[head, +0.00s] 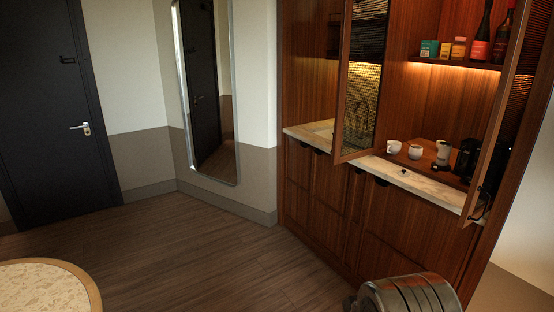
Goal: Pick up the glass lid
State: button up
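I cannot make out a glass lid for certain. A very small pale object with a dark spot (404,172) lies on the marble counter (421,182), near its front edge and in front of the wooden tray; it is too small to tell whether it is the lid. A banded grey metal part at the bottom right looks like part of my arm. My gripper's fingers do not show.
A wooden tray (455,181) holds white cups (415,152) and dark appliances (467,157). Open cabinet doors (358,85) (497,120) stand out over the counter. A round table (85,279) is at lower left. The wooden floor (210,262) between is clear.

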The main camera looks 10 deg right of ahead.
aim_at(403, 173)
jog(key=z, duration=0.05)
jog(key=i, duration=1.6)
jog(key=z, duration=0.6)
jog(key=i, duration=0.95)
jog(key=z, duration=0.35)
jog(key=i, duration=0.75)
